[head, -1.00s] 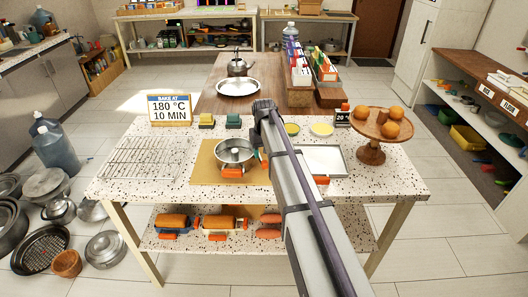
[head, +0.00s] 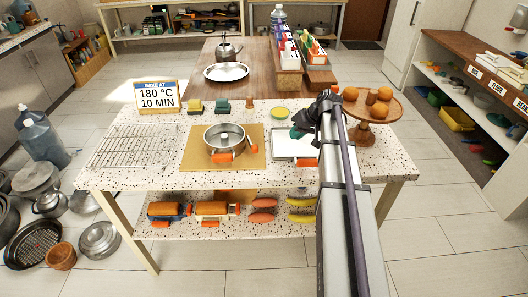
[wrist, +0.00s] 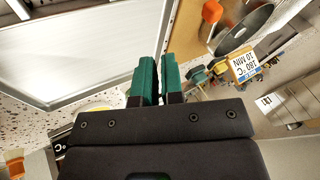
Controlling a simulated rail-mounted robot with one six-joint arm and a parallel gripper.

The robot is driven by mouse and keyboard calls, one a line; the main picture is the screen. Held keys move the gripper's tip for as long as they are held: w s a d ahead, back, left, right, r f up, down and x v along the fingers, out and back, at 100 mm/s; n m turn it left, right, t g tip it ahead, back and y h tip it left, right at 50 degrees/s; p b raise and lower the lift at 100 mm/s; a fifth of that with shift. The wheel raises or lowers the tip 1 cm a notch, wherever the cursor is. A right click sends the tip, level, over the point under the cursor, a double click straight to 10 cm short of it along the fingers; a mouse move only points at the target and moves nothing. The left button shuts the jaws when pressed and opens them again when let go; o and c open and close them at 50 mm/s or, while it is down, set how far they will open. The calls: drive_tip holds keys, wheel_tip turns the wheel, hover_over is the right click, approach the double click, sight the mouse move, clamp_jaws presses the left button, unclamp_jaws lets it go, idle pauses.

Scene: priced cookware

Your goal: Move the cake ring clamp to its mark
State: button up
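The round metal cake ring (head: 224,138) sits on a tan board (head: 190,156) on the speckled table. An orange clamp part (head: 222,158) shows at its front, with more orange at its right side. In the wrist view, part of the ring (wrist: 246,30) and an orange piece (wrist: 212,11) show at the upper right. My gripper (head: 300,128) is right of the ring, above the white tray. Its green fingers (wrist: 159,78) show a narrow gap in the wrist view, with nothing seen between them. I cannot make out a mark.
The metal-rimmed white tray (head: 284,149) lies under my gripper. A wooden stand (head: 366,112) with oranges is to the right. A wire rack (head: 128,148) is left of the board. A bake sign (head: 158,96) and yellow and green blocks (head: 222,106) stand behind the ring.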

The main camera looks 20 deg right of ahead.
sight(252, 144)
drive_tip(key=shift+w+a+r+n+t, duration=0.15)
drive_tip(key=shift+w+a+r+n, duration=0.15)
drive_tip(key=shift+a, duration=0.1)
drive_tip(key=shift+w+a+r+n+t, duration=0.2)
drive_tip(key=shift+a+r, duration=0.1)
drive_tip(key=shift+a, duration=0.1)
clamp_jaws()
drive_tip(key=b+x, duration=0.8)
drive_tip(key=x, duration=0.2)
drive_tip(key=shift+s+f, duration=0.15)
drive_tip(key=shift+f, duration=0.15)
drive_tip(key=a, duration=0.4)
drive_tip(key=shift+w+a+r, duration=0.2)
drive_tip(key=shift+r, duration=0.1)
